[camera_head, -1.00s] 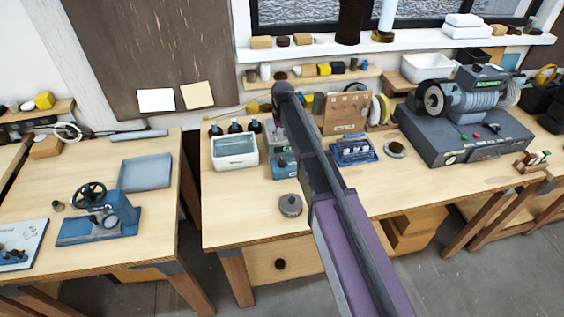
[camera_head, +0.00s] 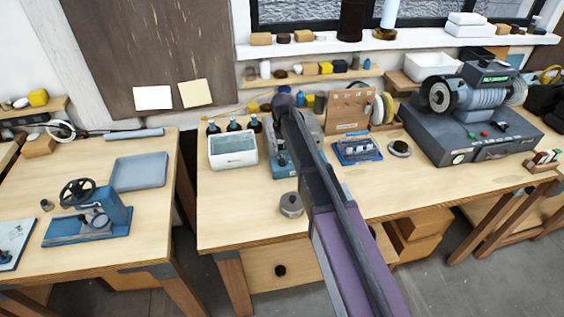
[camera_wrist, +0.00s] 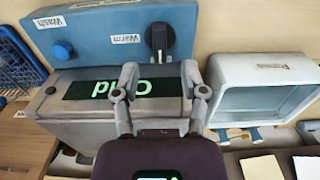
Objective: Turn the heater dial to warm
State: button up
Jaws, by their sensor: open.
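A dark display (camera_wrist: 105,88) with green letters lies below the dial in the picture. My gripper (camera_wrist: 160,78) is open, its two fingers apart with the dial in line with the gap. I cannot tell whether they touch it. In the head view, the blue unit (camera_head: 284,168) is partly hidden behind my arm, and the gripper is hidden.
A white basin (camera_head: 233,162) stands beside the unit, close to the fingers in the wrist view (camera_wrist: 222,95). A blue rack (camera_head: 357,158) stands on its other side. A small round metal pot (camera_head: 291,205) sits in front. Dark bottles stand behind the basin.

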aim_at(282, 158)
jog(key=shift+f+b, duration=2.05)
jog(key=shift+f, duration=0.3)
grip_shut()
jog(key=shift+a, duration=0.1)
